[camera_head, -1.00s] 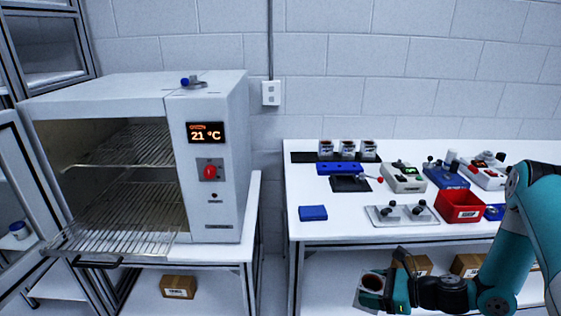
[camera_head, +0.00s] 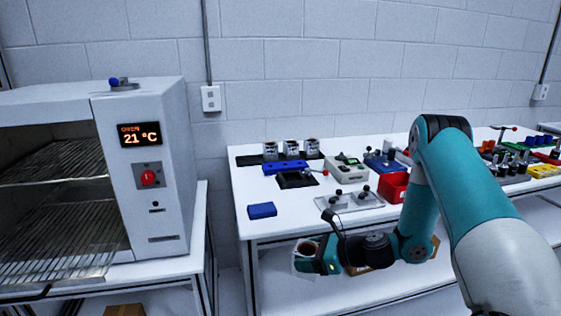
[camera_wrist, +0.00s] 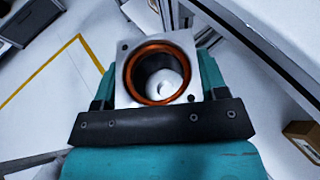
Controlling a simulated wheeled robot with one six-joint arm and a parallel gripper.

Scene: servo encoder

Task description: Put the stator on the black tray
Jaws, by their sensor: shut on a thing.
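The stator (camera_head: 305,249) is a silver square-flanged part with a copper ring inside a round bore. It fills the middle of the wrist view (camera_wrist: 160,72), between the fingers. My gripper (camera_head: 313,254) is shut on it and holds it in the air in front of the bench, apart from the tabletop. A long black tray (camera_head: 249,160) lies at the back left of the bench, with three light cylindrical parts with dark tops standing on it. A smaller black square piece (camera_head: 297,181) lies in front of the blue block; I cannot tell exactly what it is.
The open oven (camera_head: 150,205) stands to the left. The bench's front left is mostly clear.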

